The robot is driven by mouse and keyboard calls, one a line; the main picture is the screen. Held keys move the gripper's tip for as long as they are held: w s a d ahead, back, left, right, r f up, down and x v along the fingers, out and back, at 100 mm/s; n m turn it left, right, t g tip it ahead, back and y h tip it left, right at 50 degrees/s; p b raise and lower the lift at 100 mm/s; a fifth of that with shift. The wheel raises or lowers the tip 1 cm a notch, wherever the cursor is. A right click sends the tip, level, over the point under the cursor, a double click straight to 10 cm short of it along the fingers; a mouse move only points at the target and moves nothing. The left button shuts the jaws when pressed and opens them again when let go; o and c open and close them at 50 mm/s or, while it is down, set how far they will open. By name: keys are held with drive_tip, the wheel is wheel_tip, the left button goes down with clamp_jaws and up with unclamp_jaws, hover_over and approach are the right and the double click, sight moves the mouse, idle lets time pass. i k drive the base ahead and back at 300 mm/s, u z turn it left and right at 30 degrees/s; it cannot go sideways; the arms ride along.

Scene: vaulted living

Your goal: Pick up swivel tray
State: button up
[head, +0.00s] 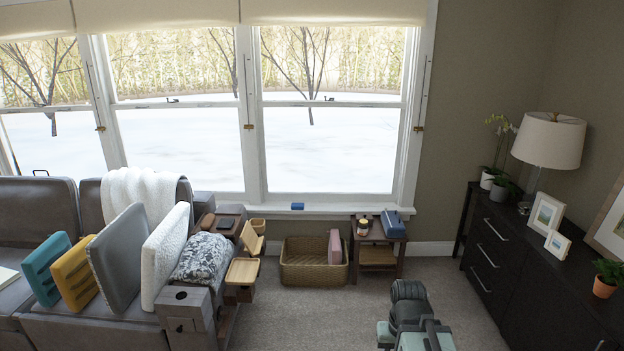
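A light wooden tray (243,270) sits level at the right end of the grey sofa, by its arm. A second light wooden piece (251,238) stands tilted just behind it. I cannot tell for sure which of the two is the swivel tray. My arm shows at the bottom right of centre, with dark and teal parts, over the carpet. It is well to the right of both wooden pieces and apart from them. My gripper (408,292) seems to be its dark far end, but no fingertips can be made out.
The sofa (85,332) holds upright cushions and books. A wicker basket (314,270) and a small side table (378,239) stand under the window. A black dresser (520,262) lines the right wall. Carpet (300,320) is clear between sofa and arm.

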sight(243, 272)
drive_tip(key=u, duration=0.05)
drive_tip(key=i, duration=2.8)
drive_tip(key=u, duration=4.6)
